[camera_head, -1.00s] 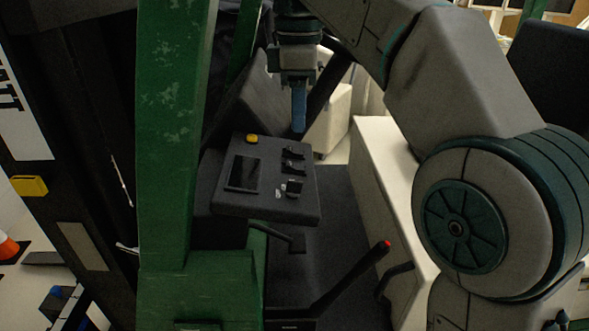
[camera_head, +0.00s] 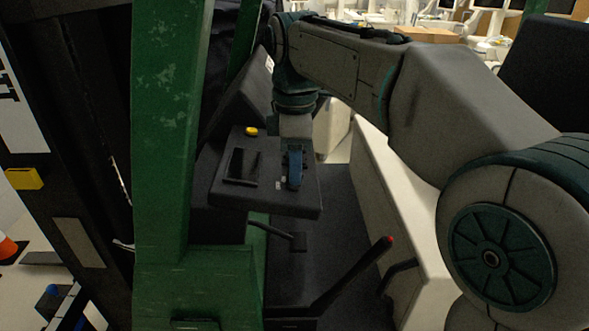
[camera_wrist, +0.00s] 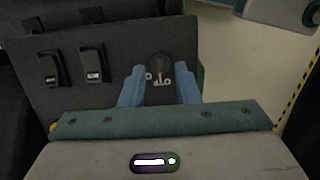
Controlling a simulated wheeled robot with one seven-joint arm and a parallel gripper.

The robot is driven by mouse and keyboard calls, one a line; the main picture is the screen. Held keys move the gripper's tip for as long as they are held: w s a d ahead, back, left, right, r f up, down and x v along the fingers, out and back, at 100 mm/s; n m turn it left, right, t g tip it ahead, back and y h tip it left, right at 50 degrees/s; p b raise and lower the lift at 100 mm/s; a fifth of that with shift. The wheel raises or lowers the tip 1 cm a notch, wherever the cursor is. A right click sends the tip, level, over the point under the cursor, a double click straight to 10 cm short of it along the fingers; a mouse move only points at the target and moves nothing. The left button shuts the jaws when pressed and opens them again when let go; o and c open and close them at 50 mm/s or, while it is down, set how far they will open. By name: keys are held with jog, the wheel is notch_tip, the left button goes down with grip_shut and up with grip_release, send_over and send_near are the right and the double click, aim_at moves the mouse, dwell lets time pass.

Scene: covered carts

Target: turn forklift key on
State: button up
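The forklift's dark control panel (camera_head: 228,192) sits behind the green post, its top facing up. The key switch (camera_wrist: 160,64) is a dark round piece in the wrist view, with white lettering beside it; its exact turn angle is hard to tell. My gripper (camera_head: 294,184) is low over the right part of the panel and hides the key in the head view. In the wrist view my gripper (camera_wrist: 159,86) has its two blue fingers apart, one on each side of the key area. I cannot tell whether they touch the key.
Two rocker switches (camera_wrist: 70,67) stand left of the key in the wrist view. A green post (camera_head: 165,130) rises at left, and a red-tipped lever (camera_head: 360,268) lies below right.

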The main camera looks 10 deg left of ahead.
jog(key=shift+f, duration=0.5)
grip_shut()
jog(key=shift+r, duration=0.1)
jog(key=shift+r+m+p, duration=0.1)
jog(key=shift+m+p, duration=0.8)
jog(key=shift+p, duration=0.2)
jog(key=shift+w+m+g+p, duration=0.1)
jog(key=shift+m+g+p, duration=0.4)
jog(key=shift+m+p, duration=0.65)
jog(key=m+p, duration=0.2)
jog(key=m, duration=0.1)
jog(key=shift+w+m+g, duration=0.1)
jog(key=shift+m+g, duration=0.2)
jog(key=shift+m, duration=0.05)
jog(key=shift+m+g+y+p, duration=0.35)
jog(key=shift+m+p, duration=0.75)
jog(key=shift+m, duration=0.8)
jog(key=shift+f, duration=0.2)
